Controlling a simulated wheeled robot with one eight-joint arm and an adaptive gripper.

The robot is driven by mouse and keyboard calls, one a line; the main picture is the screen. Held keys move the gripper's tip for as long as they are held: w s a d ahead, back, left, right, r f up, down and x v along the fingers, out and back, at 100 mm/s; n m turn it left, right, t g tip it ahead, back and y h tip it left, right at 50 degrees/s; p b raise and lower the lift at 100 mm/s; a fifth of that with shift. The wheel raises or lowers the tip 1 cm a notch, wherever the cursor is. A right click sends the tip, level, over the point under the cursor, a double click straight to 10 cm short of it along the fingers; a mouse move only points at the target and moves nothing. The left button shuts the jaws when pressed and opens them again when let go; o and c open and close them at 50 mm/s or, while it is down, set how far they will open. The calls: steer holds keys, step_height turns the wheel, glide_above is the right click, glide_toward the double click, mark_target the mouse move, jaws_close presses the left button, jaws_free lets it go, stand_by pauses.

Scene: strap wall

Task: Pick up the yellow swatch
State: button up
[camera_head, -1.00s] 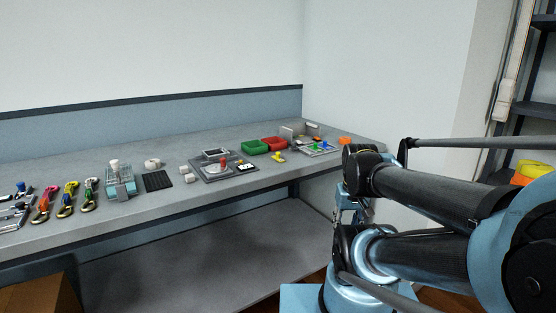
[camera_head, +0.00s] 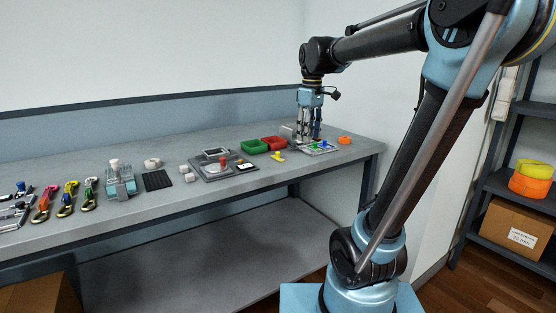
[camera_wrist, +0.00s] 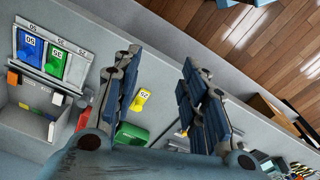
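The yellow swatch (camera_head: 278,157) lies on the bench in front of the red bin. In the wrist view the yellow swatch (camera_wrist: 141,100), with dark printed marks, shows between the fingers, nearer the left one. My gripper (camera_head: 309,134) points down above the bench's right end, over or near the swatch tray, to the right of the yellow swatch. In the wrist view my gripper (camera_wrist: 160,92) is open, with a wide empty gap between its fingers. It appears apart from the swatch.
A tray (camera_head: 332,150) with blue and green swatches stands right of the yellow swatch. The red bin (camera_head: 274,143) and green bin (camera_head: 251,148) are behind it. An orange item (camera_head: 344,140) lies at the bench's right end. The bench front by the yellow swatch is clear.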

steer(key=w+a+r+n, duration=0.5)
steer(key=w+a+r, duration=0.1)
steer(key=w+a, duration=0.4)
glide_above(278, 155)
steer(key=shift+g, duration=0.4)
steer(key=f, duration=1.1)
steer(key=shift+w+a+f, duration=0.15)
steer(key=shift+w+f, duration=0.15)
steer(key=shift+w, duration=0.05)
steer(key=shift+w+f, duration=0.15)
steer(key=shift+f, duration=2.5)
jaws_close()
